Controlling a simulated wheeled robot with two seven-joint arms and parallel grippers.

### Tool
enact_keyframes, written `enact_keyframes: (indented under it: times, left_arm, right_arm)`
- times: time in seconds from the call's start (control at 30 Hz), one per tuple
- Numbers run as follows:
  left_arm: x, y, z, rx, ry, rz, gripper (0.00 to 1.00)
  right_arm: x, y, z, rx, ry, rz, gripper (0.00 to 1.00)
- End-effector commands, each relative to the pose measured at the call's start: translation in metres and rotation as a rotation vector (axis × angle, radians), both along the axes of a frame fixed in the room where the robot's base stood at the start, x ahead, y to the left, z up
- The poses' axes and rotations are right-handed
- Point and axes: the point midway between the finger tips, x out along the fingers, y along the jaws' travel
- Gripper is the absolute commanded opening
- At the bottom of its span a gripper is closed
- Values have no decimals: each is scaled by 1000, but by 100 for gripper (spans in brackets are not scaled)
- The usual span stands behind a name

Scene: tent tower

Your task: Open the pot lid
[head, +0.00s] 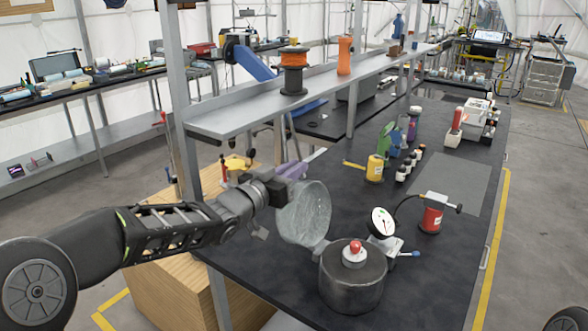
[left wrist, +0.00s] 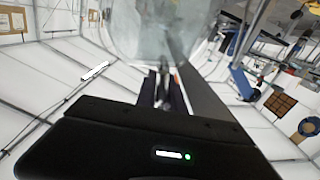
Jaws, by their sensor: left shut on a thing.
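A dark grey round pot (head: 352,287) stands at the front of the black table. A white piece with a red knob (head: 355,247) shows at its top. A grey, cloudy round lid (head: 305,214) is tilted nearly upright, up and left of the pot. Its lower edge is close to the pot's left rim; I cannot tell if they touch. My left gripper (head: 277,192) is shut on the lid's left side. In the left wrist view the lid (left wrist: 150,35) fills the top middle, beyond the fingers. My right gripper is not in view.
A dial gauge (head: 382,222) stands just behind the pot, and a red cylinder (head: 431,213) is to its right. A yellow can (head: 375,168) and small bottles are farther back. A raised metal shelf (head: 225,122) runs along the table's left side.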

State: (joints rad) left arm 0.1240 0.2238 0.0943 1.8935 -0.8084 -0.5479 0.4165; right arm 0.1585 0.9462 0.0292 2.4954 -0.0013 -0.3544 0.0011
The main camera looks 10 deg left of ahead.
Motion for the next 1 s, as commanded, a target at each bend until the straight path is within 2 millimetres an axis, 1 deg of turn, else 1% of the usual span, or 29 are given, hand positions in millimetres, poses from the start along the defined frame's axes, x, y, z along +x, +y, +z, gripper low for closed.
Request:
enact_keyframes:
  times: [0.8,0.9,1.0]
  left_arm:
    - [0,2,1,3,-2,4,0]
    - [-1,-1,0,18,-11,3,0]
    - [-4,-10,1,60,-30,3,0]
  right_arm:
    - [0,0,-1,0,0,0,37]
    - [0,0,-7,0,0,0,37]
    - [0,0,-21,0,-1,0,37]
